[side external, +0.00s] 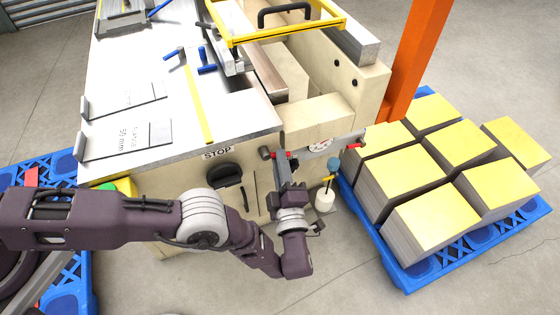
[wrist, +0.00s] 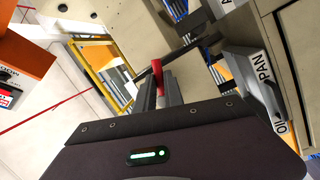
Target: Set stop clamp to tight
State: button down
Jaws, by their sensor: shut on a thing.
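In the side view my gripper (side external: 285,163) is at the front of the cream machine, right of the STOP label (side external: 217,153). In the wrist view a red handle (wrist: 157,68) stands at the tips of my gripper's fingers (wrist: 162,88), which are shut on it. In the side view only small red bits show beside the fingers, and most of the handle is hidden. I cannot tell whether this handle is the stop clamp, and no tight marking is readable. A black knob (side external: 225,175) sits below the STOP label, left of my gripper.
A round dial (side external: 320,144) and a red-tipped lever (side external: 355,146) are right of my gripper. A white bottle (side external: 325,200) stands close by on the right. Stacked yellow-topped sheets (side external: 435,218) sit on a blue pallet (side external: 405,280). An OIL PAN label (wrist: 265,97) shows in the wrist view.

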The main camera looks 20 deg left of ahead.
jog(key=c, duration=1.5)
grip_release()
jog(key=shift+o, duration=0.2)
jog(key=v, duration=0.7)
